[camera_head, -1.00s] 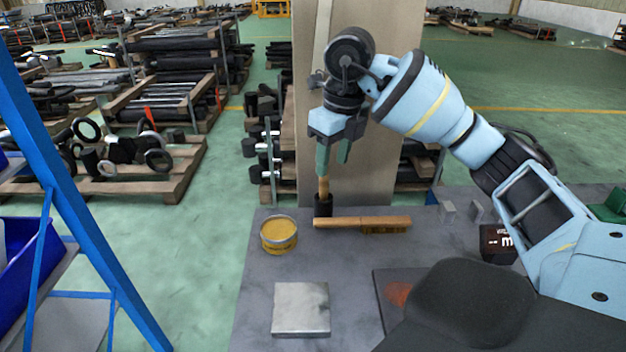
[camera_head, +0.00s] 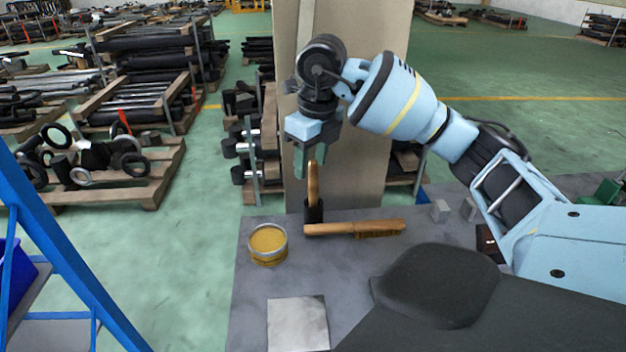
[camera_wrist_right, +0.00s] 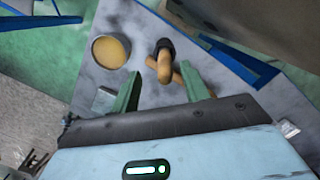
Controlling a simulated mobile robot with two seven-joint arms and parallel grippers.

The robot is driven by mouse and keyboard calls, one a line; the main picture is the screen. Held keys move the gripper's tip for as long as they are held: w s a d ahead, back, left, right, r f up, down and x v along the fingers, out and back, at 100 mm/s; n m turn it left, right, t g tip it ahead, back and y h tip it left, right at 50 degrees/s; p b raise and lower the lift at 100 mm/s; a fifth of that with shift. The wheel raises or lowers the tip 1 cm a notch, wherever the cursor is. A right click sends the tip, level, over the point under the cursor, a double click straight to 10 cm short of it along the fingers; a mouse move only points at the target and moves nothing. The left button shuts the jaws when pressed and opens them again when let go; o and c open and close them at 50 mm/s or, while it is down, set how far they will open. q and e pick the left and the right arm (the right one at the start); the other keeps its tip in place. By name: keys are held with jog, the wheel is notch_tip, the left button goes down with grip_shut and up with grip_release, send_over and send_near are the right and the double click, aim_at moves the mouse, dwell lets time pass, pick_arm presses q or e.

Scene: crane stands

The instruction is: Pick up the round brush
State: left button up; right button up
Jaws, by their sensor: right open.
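The round brush stands upright on the grey table, with its wooden handle (camera_head: 313,182) pointing up and a black lower part (camera_head: 314,212). In the right wrist view its handle (camera_wrist_right: 164,66) shows end-on between the fingers. My right gripper (camera_head: 311,170) is open, pointing down at the upper handle, with one green finger left of the handle and one right. The fingers (camera_wrist_right: 160,74) are apart and empty, and I see no contact. My left gripper is out of view.
A flat wooden brush (camera_head: 355,228) lies right beside the round brush. A round yellow tin (camera_head: 268,243) stands to the left. A grey metal plate (camera_head: 297,323) lies nearer. Small grey blocks (camera_head: 440,210) stand to the right. A tall beige panel (camera_head: 350,120) rises behind the table.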

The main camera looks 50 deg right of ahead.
send_over(313, 206)
jog(key=f, duration=0.4)
jog(key=shift+w+d+f, duration=0.1)
jog(key=shift+w+d, duration=0.1)
jog(key=shift+d, duration=0.2)
jog(key=shift+w+f, duration=0.1)
jog(key=shift+f, duration=0.35)
grip_shut()
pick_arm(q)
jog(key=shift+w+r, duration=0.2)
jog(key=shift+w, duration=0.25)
